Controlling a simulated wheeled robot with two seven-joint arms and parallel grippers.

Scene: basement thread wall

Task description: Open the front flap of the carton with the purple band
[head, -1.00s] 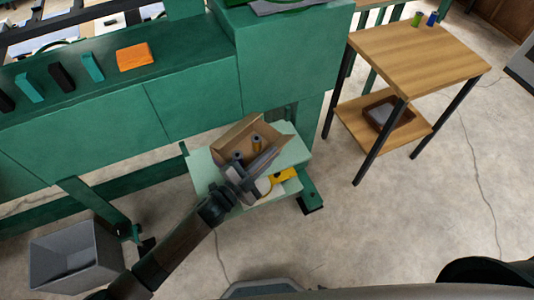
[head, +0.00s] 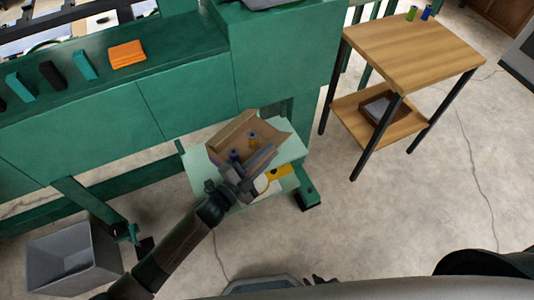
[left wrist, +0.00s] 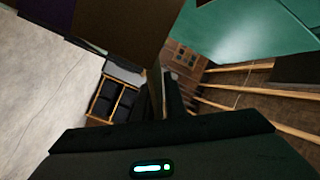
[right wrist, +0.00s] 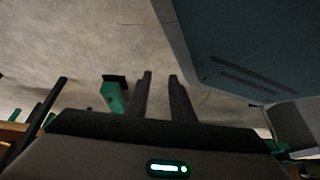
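The carton (head: 228,135) stands on a pale green shelf below the green bench. Its top is open, with raised brown flaps at the back and right and spools inside. My left gripper (head: 262,168) is at its front side and covers much of that side. In the left wrist view, brown cardboard (left wrist: 125,25) fills the top, with a dark purple patch (left wrist: 45,14) at upper left. My right gripper (right wrist: 160,85) is open and empty over the floor.
A yellow item (head: 280,173) lies on the pale shelf (head: 290,150) beside the gripper. A grey bin (head: 70,262) stands at lower left. A wooden two-tier table (head: 415,50) is at right, with a brown tray (head: 378,107) below. Floor between is clear.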

